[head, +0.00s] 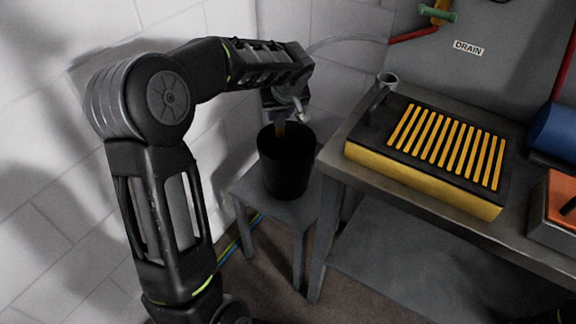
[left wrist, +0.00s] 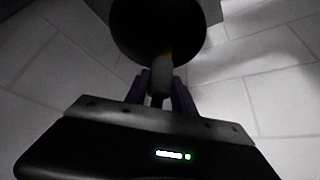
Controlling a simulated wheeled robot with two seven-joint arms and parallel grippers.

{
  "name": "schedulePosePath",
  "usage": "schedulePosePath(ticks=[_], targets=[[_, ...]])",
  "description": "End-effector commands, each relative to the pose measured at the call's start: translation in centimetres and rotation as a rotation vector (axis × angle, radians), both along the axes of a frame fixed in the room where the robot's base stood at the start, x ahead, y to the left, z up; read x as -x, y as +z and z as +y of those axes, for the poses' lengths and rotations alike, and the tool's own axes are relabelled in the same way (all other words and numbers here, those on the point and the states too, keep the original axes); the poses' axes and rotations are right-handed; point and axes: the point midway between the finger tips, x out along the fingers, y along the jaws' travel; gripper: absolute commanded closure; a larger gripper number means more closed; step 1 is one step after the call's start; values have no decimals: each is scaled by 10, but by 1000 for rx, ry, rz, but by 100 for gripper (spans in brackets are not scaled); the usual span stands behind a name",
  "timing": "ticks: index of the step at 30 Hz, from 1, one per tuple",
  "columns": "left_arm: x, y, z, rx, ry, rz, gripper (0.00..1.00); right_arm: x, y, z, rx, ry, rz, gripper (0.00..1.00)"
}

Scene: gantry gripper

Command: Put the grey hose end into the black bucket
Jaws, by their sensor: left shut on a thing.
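The black bucket (head: 285,172) stands upright on a small grey stool (head: 262,203), left of the workbench. My left gripper (head: 284,108) is above the bucket, pointing down. In the left wrist view my left gripper (left wrist: 162,88) is shut on the grey hose end (left wrist: 159,91), which sits between the two dark fingers. A yellowish tip below the fingers shows against the bucket's dark mouth (left wrist: 150,25). How deep the tip reaches is hard to tell. The pale hose (head: 345,38) runs from the wall panel to behind my left wrist. My right gripper is not in view.
The workbench (head: 335,160) on the right carries a black and yellow slotted block (head: 430,160), a grey upright fitting (head: 385,88) and a blue cylinder (head: 555,132). The grey panel marked DRAIN (head: 468,47) stands behind. A white block wall (head: 60,180) is on the left.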

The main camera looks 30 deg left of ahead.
Motion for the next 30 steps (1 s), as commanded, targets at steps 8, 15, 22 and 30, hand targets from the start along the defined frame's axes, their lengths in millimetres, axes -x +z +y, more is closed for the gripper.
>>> schedulePosePath(ticks=[8, 15, 22, 30], targets=[[0, -13, 0, 1, 0, -2, 100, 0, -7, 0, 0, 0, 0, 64], [0, -12, 0, 0, 0, -2, 66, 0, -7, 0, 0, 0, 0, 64], [0, -12, 0, 0, 0, -2, 48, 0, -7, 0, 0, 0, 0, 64], [0, -13, 0, 1, 0, -1, 44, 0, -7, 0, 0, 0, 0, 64]])
